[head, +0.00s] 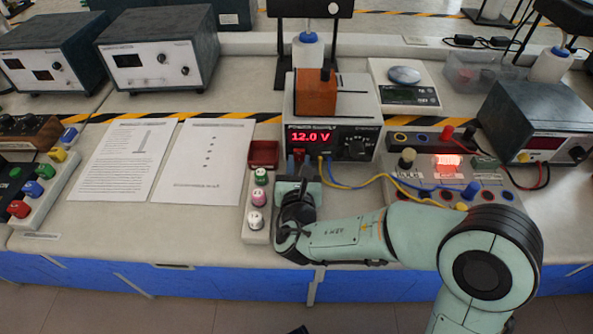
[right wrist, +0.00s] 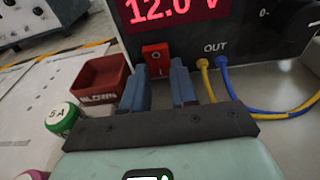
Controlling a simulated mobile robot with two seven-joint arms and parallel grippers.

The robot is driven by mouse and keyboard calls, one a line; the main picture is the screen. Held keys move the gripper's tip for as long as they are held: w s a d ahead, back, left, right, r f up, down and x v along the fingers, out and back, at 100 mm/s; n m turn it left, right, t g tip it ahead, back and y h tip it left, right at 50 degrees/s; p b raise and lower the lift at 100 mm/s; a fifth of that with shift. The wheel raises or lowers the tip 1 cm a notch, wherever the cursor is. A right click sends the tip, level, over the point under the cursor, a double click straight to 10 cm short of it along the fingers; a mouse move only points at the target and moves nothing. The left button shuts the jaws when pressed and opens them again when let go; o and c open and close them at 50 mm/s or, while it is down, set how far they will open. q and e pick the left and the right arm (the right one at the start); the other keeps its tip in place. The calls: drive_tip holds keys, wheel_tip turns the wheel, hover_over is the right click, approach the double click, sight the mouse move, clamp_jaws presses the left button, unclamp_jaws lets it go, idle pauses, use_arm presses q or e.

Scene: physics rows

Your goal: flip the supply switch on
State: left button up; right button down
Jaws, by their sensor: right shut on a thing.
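The power supply (head: 333,110) stands at the back middle of the bench, its red display lit at 12.0 V. Its red supply switch (right wrist: 156,58), marked O above and I below, is on the lower front face. In the head view the switch (head: 298,153) is small and partly hidden by my gripper. My right gripper (head: 299,166) reaches the front of the supply. In the right wrist view its two blue fingers (right wrist: 160,78) stand at either side of the switch, shut on it. My left gripper is not in view.
Yellow and blue leads (head: 375,182) run right from the supply to a board with a lit red lamp (head: 448,161). A red tray (head: 263,154) and several labelled fuses (head: 259,197) stand just left of my gripper. An orange block (head: 316,93) sits on the supply.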

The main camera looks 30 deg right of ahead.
idle(0.3)
drive_tip(key=c, duration=0.9)
unclamp_jaws()
drive_tip(key=shift+s, duration=0.1)
